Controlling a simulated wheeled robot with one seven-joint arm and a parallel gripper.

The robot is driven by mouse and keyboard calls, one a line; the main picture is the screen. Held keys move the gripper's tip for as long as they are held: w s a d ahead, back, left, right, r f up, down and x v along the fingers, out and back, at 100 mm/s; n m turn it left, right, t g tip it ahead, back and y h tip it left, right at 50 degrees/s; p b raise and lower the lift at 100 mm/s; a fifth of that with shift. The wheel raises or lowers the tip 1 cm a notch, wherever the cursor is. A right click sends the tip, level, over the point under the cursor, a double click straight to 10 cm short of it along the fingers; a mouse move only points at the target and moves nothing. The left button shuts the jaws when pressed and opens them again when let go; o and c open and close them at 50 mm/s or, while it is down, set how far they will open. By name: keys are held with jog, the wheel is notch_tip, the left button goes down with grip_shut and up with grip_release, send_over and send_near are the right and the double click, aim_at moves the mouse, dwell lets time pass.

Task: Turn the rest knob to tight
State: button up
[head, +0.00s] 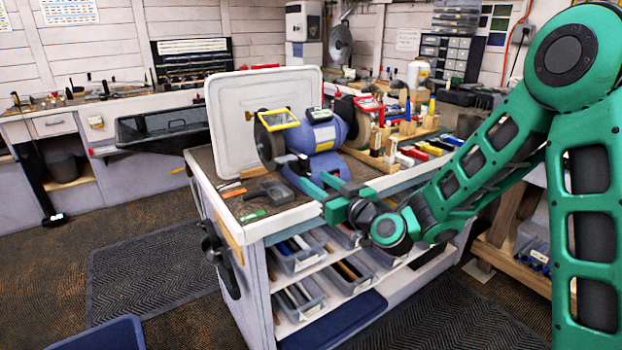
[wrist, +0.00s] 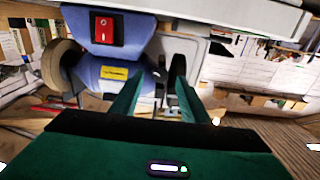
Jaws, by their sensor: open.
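The blue bench grinder (head: 322,134) stands on the workbench. In the wrist view its blue body (wrist: 108,68) shows with a red switch (wrist: 104,31). My gripper (head: 312,178) is at the near side of the grinder, low by the wheel. In the wrist view my gripper (wrist: 160,86) has its two green fingers apart, so it is open. A small dark and silver part (wrist: 160,92) shows between the fingers; it may be the rest knob, but I cannot tell, nor whether a finger touches it. The knob's setting cannot be read.
A white upright panel (head: 232,120) stands behind the grinder. Wooden blocks and colored tools crowd the bench on the right. Grey bins (head: 300,255) fill the shelves below.

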jog(key=shift+x, duration=1.9)
jog(key=c, duration=1)
jog(key=shift+d+m, duration=0.1)
jog(key=shift+m, duration=2.1)
jog(key=o, duration=1)
send_near(308, 174)
jog(key=shift+v, duration=1)
